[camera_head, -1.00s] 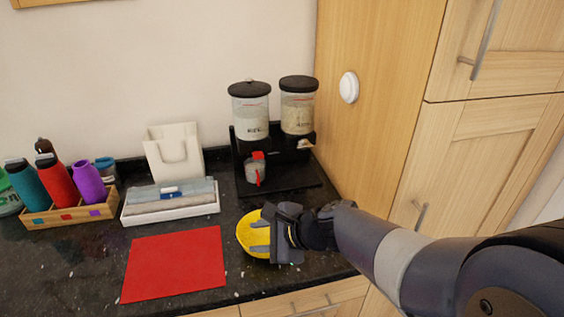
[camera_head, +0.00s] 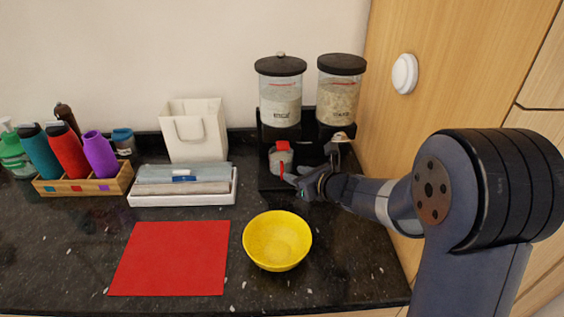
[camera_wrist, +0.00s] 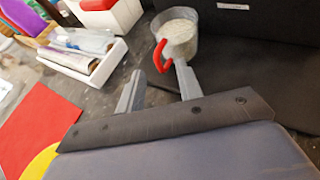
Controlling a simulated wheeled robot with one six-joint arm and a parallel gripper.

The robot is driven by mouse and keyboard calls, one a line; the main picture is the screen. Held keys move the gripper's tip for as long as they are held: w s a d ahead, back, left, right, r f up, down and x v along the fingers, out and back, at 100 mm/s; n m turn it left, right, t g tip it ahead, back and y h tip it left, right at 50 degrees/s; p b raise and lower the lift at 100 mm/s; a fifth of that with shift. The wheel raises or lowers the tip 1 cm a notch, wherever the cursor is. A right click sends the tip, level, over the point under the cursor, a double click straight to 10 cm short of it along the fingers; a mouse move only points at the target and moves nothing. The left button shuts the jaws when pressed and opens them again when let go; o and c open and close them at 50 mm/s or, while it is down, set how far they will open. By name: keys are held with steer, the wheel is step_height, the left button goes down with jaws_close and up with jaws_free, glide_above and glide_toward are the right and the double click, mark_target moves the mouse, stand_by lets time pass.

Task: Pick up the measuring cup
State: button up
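The measuring cup (camera_head: 281,162) is a small translucent cup with pale contents and a red handle. It stands at the black dispenser stand, below the left canister. It also shows at the top of the wrist view (camera_wrist: 180,38), with its red handle facing my gripper. My gripper (camera_wrist: 158,69) is open, its two grey fingers apart. The handle lies between or just beyond the fingertips; I cannot tell if they touch. In the head view my gripper (camera_head: 306,184) is just right of the handle.
A black stand (camera_head: 268,181) carries two lidded canisters. A yellow bowl (camera_head: 277,241) and red mat (camera_head: 172,258) lie in front. A white tray with folded cloths (camera_head: 183,200) and a wooden bottle rack (camera_head: 85,187) stand left. A wood cabinet (camera_head: 440,80) bounds the right.

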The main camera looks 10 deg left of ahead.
mark_target(283, 172)
steer(key=shift+s+f+p+x, duration=0.15)
steer(key=shift+p+x, duration=0.1)
steer(key=shift+x, duration=1.05)
steer(key=shift+s+f+p+x, duration=0.1)
steer(key=shift+s+p+x, duration=0.1)
steer(key=shift+x, duration=1.15)
steer(key=shift+a, duration=0.1)
steer(key=shift+c, duration=0.4)
jaws_close()
